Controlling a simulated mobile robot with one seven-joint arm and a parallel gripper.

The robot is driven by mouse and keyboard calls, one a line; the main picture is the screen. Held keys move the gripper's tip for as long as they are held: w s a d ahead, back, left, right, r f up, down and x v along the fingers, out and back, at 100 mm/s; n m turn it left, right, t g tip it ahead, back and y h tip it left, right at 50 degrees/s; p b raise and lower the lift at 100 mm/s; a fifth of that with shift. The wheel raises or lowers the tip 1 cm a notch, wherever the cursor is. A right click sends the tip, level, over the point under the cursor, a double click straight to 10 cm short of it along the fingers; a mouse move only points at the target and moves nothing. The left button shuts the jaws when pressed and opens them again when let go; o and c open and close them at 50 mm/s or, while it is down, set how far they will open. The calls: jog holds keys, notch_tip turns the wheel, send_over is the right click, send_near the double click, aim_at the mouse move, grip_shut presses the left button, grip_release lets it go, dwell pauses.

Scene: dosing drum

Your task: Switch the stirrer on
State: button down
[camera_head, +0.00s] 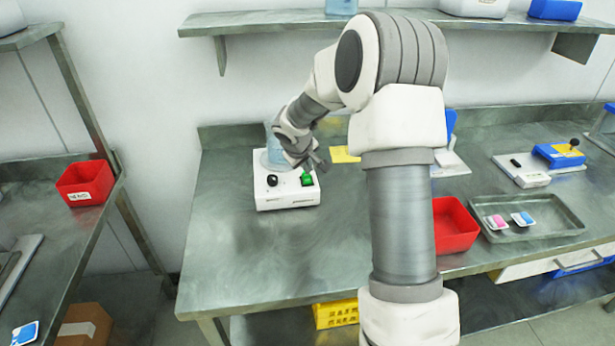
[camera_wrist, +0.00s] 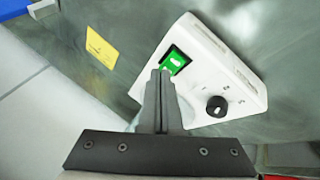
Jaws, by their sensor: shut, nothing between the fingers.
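The stirrer (camera_head: 288,198) is a white box on the steel bench, with a black knob (camera_head: 272,181) and a bright green rocker switch (camera_head: 307,179) on its front. A bluish clear vessel (camera_head: 271,150) stands on it, partly hidden by my arm. My gripper (camera_head: 319,166) is shut and empty, pointing down just above the switch. In the wrist view the closed fingertips (camera_wrist: 161,75) are beside the green switch (camera_wrist: 174,61) and overlap its lower edge; I cannot tell whether they touch. The knob (camera_wrist: 216,106) is clear to the right.
A red bin (camera_head: 453,224) and a metal tray (camera_head: 555,228) with small packets stand to the right. A shelf (camera_head: 270,23) runs above. The bench front-left is clear.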

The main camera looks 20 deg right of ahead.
aim_at(306, 178)
jog(key=shift+r, duration=0.1)
jog(key=shift+w+d+r+p, duration=0.1)
jog(key=shift+w+r+p, duration=0.1)
jog(key=shift+r+p, duration=0.55)
jog(key=shift+w+r+p, duration=0.25)
jog(key=shift+r+p, duration=0.35)
jog(key=shift+r, duration=0.25)
jog(key=shift+w+d+r+p, duration=0.1)
jog(key=shift+w+r+p, duration=0.1)
jog(key=shift+r+p, duration=0.55)
jog(key=shift+r, duration=0.1)
jog(key=s+a+r+m, duration=0.1)
jog(key=s+a+r, duration=0.1)
jog(key=s+r, duration=0.55)
jog(key=s+a+r+m, duration=0.1)
jog(key=s+a+r, duration=0.2)
jog(key=s+r, duration=0.5)
jog(key=s+a+y, duration=0.2)
jog(key=s+a, duration=0.1)
jog(key=s, duration=0.8)
jog(key=s+a+m+y, duration=0.1)
jog(key=s+a, duration=0.3)
jog(key=s, duration=0.7)
jog(key=shift+a+r+y, duration=0.3)
jog(key=shift+r+y, duration=0.1)
jog(key=shift+r, duration=0.05)
